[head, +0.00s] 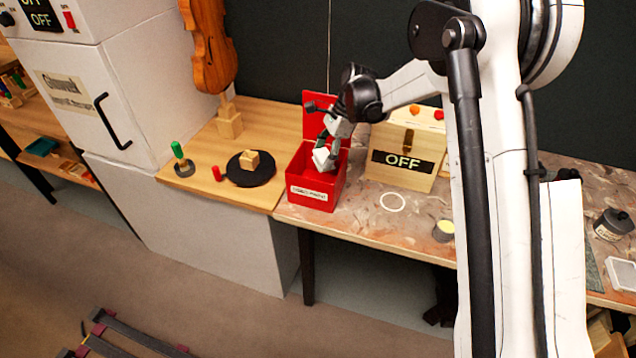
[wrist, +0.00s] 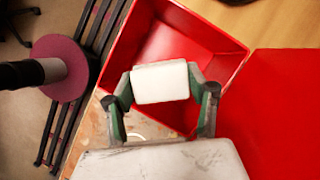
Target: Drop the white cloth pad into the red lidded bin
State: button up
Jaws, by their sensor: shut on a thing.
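The white cloth pad (wrist: 160,82) is held between the two fingers of my gripper (wrist: 160,88) in the wrist view. It also shows in the head view (head: 323,158) as a small white block at the bin's mouth. The red lidded bin (head: 312,192) stands on the bench with its lid (head: 318,103) raised at the back and a pale label on its front. In the wrist view the open red bin (wrist: 215,45) lies below the pad, with the red lid at the right. My gripper (head: 325,148) points down over the bin opening, shut on the pad.
A wooden box marked OFF (head: 403,160) stands just right of the bin. A black disc (head: 250,175) with a wooden block, a small red cylinder (head: 217,173) and a green-handled tool (head: 178,152) are to the left. A violin body (head: 208,50) stands behind.

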jog(key=shift+f, duration=0.1)
jog(key=o, duration=1.1)
jog(key=v, duration=1.2)
jog(key=shift+d, duration=0.1)
